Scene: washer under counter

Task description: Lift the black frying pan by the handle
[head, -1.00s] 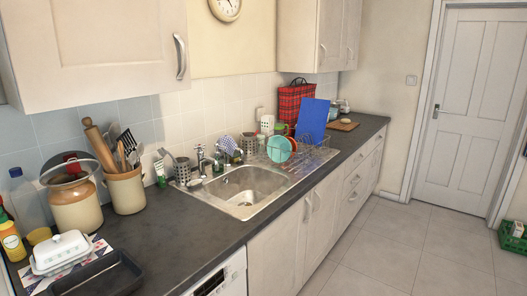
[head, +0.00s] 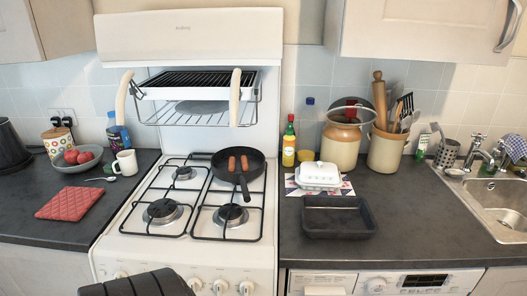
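The black frying pan (head: 255,168) sits on the back right burner of the white gas stove (head: 130,240) in the head view. Two brown sausages (head: 238,163) lie in it. Its dark handle (head: 244,190) points toward the stove's front, over the front right burner area. Neither of my grippers can be made out in the view, and nothing touches the pan.
A grill rack (head: 190,118) hangs above the stove. Left of it are a mug (head: 125,163), a bowl of fruit (head: 76,160) and a red pot holder (head: 70,201). Right are a black tray (head: 338,219) and butter dish (head: 318,176). A dark shape (head: 140,284) shows at the bottom edge.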

